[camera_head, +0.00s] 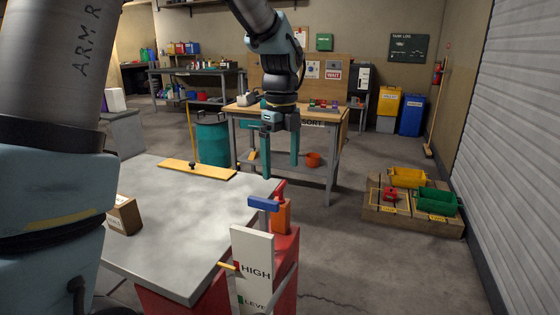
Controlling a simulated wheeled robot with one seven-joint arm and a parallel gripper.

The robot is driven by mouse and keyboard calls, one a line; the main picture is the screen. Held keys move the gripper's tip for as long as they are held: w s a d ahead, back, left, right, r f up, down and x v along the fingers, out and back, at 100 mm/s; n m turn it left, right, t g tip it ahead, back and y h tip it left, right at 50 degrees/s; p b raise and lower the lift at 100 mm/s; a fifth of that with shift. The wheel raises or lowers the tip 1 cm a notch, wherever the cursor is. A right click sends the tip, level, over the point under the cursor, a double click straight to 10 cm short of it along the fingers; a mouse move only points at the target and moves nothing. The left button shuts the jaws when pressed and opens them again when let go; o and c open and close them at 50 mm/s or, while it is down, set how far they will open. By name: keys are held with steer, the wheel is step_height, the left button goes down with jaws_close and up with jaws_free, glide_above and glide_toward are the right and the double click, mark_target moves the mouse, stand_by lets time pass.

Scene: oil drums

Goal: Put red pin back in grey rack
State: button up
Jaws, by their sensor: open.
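My gripper (280,168) hangs at the centre, fingers pointing down and apart, with nothing between them. It appears in front of the work table marked "SORT" (240,108). On the right part of that table sits a low grey rack (324,108) with small coloured pieces in or on it. A small red piece (357,102) shows near the table's right end. At this size I cannot tell whether it is the red pin, or which rack slots are filled. My gripper is apart from these things.
A grey-topped bench (190,215) with a yellow board (197,169) fills the near left. A red stand with a "HIGH" sign (252,262) is in front. A teal drum (212,143) stands left of the work table. Yellow and green bins (437,200) sit right.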

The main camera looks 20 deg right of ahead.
mark_target(281, 199)
step_height(281, 199, down, 10)
steer(key=shift+r+p, duration=0.1)
steer(key=shift+p, duration=0.65)
steer(key=c, duration=1.5)
steer(key=o, duration=1.5)
steer(key=shift+r, duration=0.1)
